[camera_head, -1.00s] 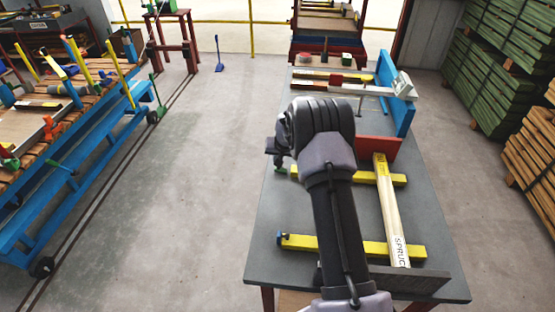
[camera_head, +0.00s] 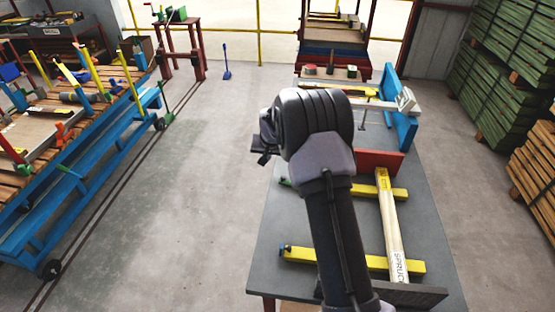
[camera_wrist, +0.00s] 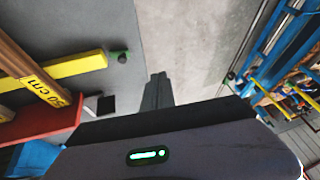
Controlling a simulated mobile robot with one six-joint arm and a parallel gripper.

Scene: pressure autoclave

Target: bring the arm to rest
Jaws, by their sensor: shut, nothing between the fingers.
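My arm rises from the bottom of the head view, bent at a thick dark joint above the grey table (camera_head: 262,262). My gripper (camera_head: 264,150) shows only in small part, left of that joint and mostly hidden behind it. In the wrist view my gripper (camera_wrist: 157,92) shows as narrow dark fingers, shut with nothing between them. They point past the table's edge, with the concrete floor behind them.
A board marked SPRUCE (camera_head: 390,225) lies across two yellow bars (camera_head: 410,264) on the table. A red plate (camera_head: 378,163) and a blue upright (camera_head: 399,112) stand farther back. A blue trolley (camera_head: 75,200) stands at left. Floor between is clear.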

